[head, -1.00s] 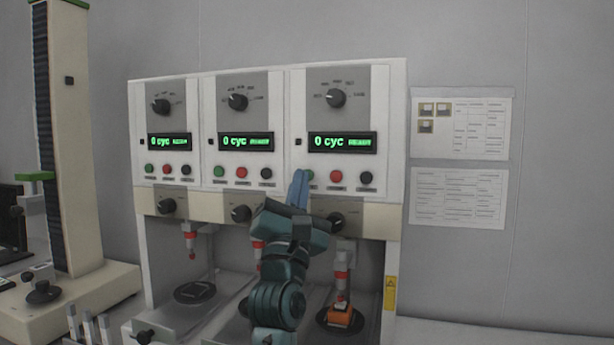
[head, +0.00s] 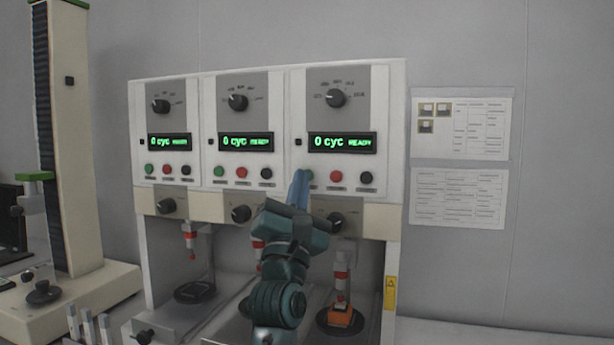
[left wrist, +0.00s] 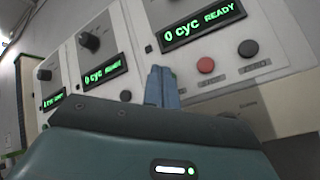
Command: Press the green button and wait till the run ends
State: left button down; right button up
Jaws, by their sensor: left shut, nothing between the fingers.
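The test machine (head: 394,150) has three stations side by side. The right station's display (head: 342,143) reads "0 cyc READY"; it also shows in the left wrist view (left wrist: 203,28). Its green button (head: 309,176) is mostly hidden behind my left gripper's blue fingers. My left gripper (head: 300,176) is shut and empty, its fingertips at that button; I cannot tell whether they touch it. In the left wrist view the fingers (left wrist: 161,72) point at the panel left of the red button (left wrist: 205,65). An orange piece (head: 340,316) sits under the right station's plunger (head: 342,270). My right gripper is not in view.
The middle and left stations have their own green buttons (head: 219,172) (head: 150,169) and displays. Red and black buttons (head: 367,178) sit right of the green one. Knobs (head: 336,221) stick out below. A tall column machine (head: 75,150) stands at the left. Papers (head: 460,125) hang on the wall.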

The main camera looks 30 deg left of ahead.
pick_arm(q)
jog(key=shift+w, duration=0.4)
jog(key=shift+w+a, duration=0.15)
jog(key=shift+w, duration=0.2)
dwell(0.5)
jog(key=shift+s, duration=0.1)
jog(key=shift+s+d, duration=0.2)
jog(key=shift+s, duration=0.5)
jog(key=shift+s+d+p, duration=0.2)
jog(key=shift+s, duration=0.6)
jog(key=shift+s+d+p, duration=0.15)
jog(key=shift+s, duration=0.7)
jog(key=shift+s+d+p, duration=0.2)
jog(key=shift+s, duration=0.6)
